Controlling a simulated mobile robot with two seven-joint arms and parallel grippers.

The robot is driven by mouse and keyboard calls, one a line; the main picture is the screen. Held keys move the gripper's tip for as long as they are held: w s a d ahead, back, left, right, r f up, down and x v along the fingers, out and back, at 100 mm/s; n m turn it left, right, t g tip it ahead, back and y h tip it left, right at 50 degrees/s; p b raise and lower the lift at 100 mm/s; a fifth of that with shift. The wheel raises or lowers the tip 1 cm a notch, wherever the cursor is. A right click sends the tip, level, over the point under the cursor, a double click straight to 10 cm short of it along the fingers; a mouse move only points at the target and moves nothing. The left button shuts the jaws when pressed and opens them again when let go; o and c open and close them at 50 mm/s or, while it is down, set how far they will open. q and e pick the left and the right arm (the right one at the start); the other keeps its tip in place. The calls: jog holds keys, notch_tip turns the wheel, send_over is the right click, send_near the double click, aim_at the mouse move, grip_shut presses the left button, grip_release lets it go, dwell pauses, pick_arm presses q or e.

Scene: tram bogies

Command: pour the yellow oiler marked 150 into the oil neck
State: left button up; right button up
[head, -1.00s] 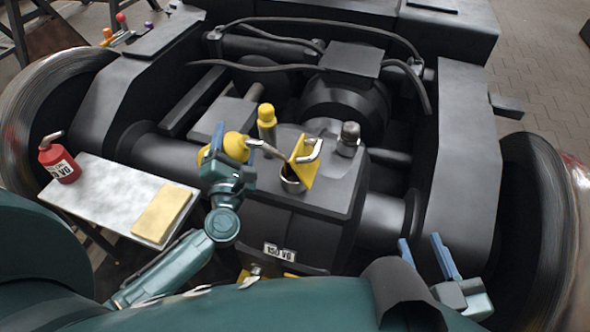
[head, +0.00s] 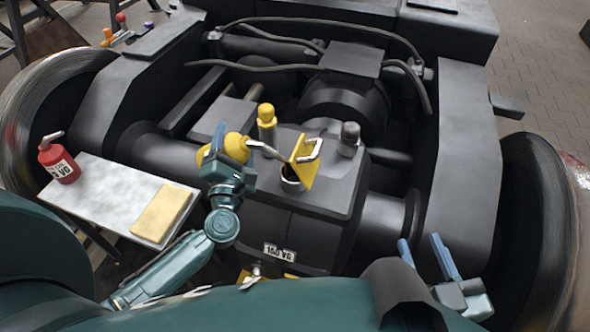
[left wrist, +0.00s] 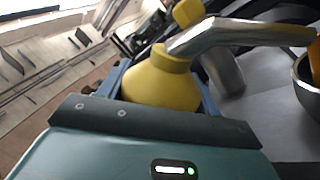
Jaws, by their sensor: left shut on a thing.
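The yellow oiler (head: 236,148) is held tipped over, with its metal spout (head: 265,149) pointing right toward the oil neck. My left gripper (head: 222,162) is shut around its body, also seen in the left wrist view (left wrist: 160,85). No marking on the oiler shows. The oil neck (head: 291,184) is a round metal collar on the dark gearbox, with its yellow flap (head: 304,165) standing up. The spout tip is close above the neck's opening. I cannot tell whether oil is flowing. My right gripper (head: 428,258) is open and empty at the lower right.
A side table (head: 105,190) at left bears a red oiler (head: 58,160) and a yellow pad (head: 160,211). A yellow-capped post (head: 267,120) and a dark-capped one (head: 349,138) stand on the gearbox. Its front label (head: 279,252) reads 150 V6.

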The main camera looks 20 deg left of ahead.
pick_arm(q)
jog(key=shift+d+r+m, duration=0.15)
jog(key=shift+r+m, duration=0.15)
jog(key=shift+m, duration=0.7)
dwell(3.5)
